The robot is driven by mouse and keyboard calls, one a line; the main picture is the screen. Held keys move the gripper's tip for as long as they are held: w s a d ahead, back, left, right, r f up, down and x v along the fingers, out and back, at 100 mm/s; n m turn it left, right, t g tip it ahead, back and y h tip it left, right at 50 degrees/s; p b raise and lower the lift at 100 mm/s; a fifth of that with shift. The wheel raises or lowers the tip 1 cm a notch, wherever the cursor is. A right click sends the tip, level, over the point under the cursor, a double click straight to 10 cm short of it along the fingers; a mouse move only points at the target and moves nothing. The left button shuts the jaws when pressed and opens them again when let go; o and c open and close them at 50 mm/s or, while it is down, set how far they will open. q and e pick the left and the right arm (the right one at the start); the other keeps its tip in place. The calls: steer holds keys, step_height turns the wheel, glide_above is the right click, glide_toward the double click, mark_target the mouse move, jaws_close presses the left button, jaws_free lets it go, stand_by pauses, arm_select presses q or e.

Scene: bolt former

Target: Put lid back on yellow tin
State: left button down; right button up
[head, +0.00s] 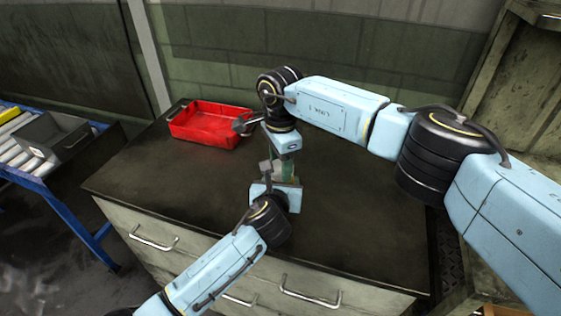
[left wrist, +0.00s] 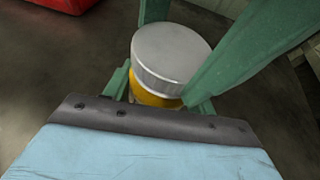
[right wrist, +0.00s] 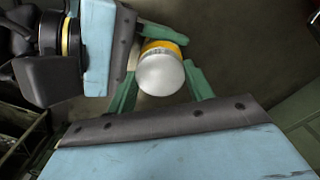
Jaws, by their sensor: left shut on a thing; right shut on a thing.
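The yellow tin (left wrist: 152,97) shows as a yellow band under the round silver lid (left wrist: 168,50) in the left wrist view. In the right wrist view the lid (right wrist: 161,73) faces the camera, with the tin's yellow side (right wrist: 166,44) beyond it. The lid is over the tin's top and roughly in line with it; I cannot tell whether it is fully seated. My left gripper (head: 280,178) is shut on the tin. My right gripper (right wrist: 162,90) comes from above and is shut on the lid. In the head view, the grippers mostly hide tin and lid.
A red tray (head: 205,138) stands on the dark workbench (head: 150,180) at the back left, close to my right wrist. A grey bin (head: 55,138) sits on a roller rack at far left. The bench top is mostly clear around the grippers.

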steer(key=shift+w+m, duration=0.1)
steer(key=shift+m, duration=0.6)
steer(key=shift+r, duration=0.1)
steer(key=o, duration=1)
steer(key=shift+o, duration=0.5)
steer(key=shift+a, duration=0.1)
steer(key=shift+s, duration=0.2)
step_height(320, 180, up, 5)
steer(key=shift+f, duration=0.25)
steer(key=shift+w, duration=0.1)
steer(key=shift+c, duration=0.4)
